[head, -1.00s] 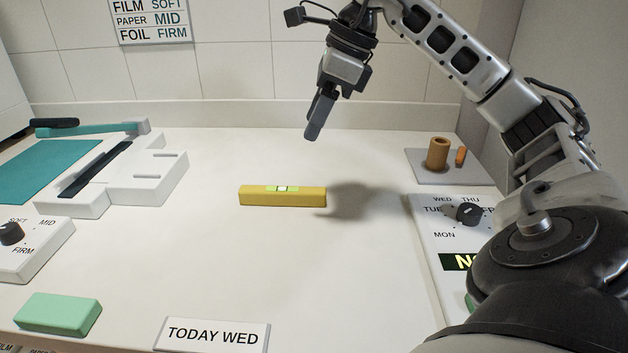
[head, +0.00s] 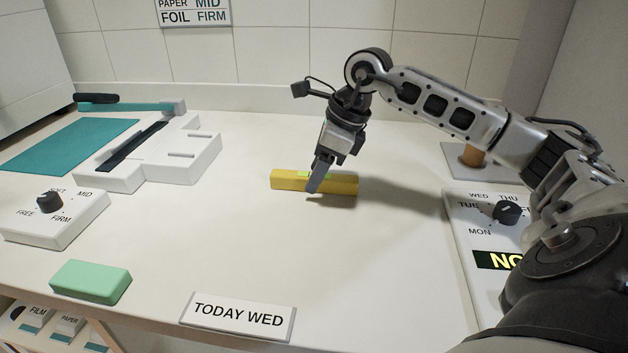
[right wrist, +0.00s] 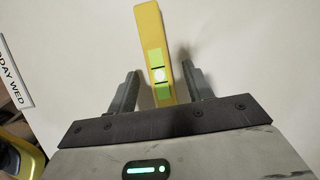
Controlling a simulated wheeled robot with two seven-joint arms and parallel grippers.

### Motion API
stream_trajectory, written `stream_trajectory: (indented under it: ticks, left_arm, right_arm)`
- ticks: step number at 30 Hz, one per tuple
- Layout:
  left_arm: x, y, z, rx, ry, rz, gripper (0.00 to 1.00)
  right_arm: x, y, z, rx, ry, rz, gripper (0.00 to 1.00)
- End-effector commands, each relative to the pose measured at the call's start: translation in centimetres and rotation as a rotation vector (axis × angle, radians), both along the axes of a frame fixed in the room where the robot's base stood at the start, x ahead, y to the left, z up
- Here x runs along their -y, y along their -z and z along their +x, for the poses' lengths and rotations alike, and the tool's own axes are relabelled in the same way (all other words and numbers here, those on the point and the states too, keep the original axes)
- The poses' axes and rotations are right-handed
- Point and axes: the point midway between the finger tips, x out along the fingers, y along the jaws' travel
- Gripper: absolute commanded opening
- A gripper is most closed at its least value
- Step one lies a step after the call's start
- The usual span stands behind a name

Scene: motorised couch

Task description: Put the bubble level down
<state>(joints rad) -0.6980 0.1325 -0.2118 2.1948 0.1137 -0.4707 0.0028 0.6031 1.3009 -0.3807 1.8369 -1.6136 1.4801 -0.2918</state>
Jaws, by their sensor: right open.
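The yellow bubble level (head: 343,184), with a green vial strip in its middle, lies flat on the white counter. My right gripper (head: 316,186) is down at its middle, in front of part of it in the head view. In the right wrist view, the level (right wrist: 151,30) runs between the two fingers of my right gripper (right wrist: 160,88). The fingers are open, with a gap on each side of the level. My left gripper is not in view.
A white trimmer (head: 180,155) with a teal mat (head: 65,146) stands at the back left. A dial box (head: 55,225) and a green block (head: 90,282) are at the left. A TODAY WED sign (head: 238,316) stands in front. A day-dial panel (head: 470,215) is at the right.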

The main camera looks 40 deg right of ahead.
Motion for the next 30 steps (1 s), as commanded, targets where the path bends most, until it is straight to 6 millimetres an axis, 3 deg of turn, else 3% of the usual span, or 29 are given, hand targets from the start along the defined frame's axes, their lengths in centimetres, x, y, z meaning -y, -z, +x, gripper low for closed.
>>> stream_trajectory:
  ticks: [8,14,25,30]
  left_arm:
    - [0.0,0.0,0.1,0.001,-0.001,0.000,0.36]
    - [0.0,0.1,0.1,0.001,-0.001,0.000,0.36]
    - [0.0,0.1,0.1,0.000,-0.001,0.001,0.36]
    - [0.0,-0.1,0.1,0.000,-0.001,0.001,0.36]
  right_arm:
    - [-0.1,0.4,0.1,0.000,0.001,0.000,0.51]
    - [-0.1,0.4,0.1,0.000,0.001,0.000,0.01]
    - [-0.1,0.0,0.2,0.002,0.002,0.000,0.00]
    - [-0.1,-1.8,0.2,0.005,0.002,0.000,0.00]
